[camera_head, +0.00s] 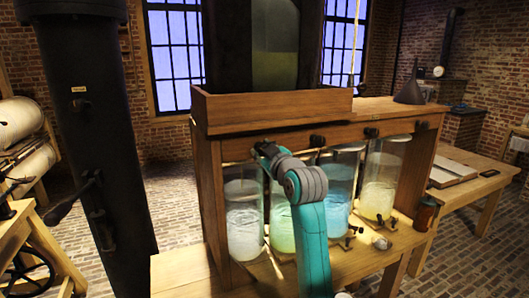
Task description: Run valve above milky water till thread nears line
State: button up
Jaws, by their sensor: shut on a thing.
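A tall glass jar of milky, whitish water (243,222) stands leftmost in the row under the wooden beam. My gripper (262,151) is at the beam above this jar, at the left end of the row of black valve knobs. It is shut on the leftmost valve, which it mostly hides. The water stands partway up the jar, with clear glass above. I cannot make out a thread or a line on the jar at this size.
A green jar (281,226), partly behind my arm, a blue jar (338,205) and a yellow jar (378,188) stand to the right. Other black valves (318,141) sit along the beam.

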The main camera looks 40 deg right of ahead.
jog(key=m, duration=0.4)
jog(key=shift+m, duration=1.5)
jog(key=shift+m, duration=1.8)
jog(key=o, duration=1.3)
jog(key=shift+s, duration=0.1)
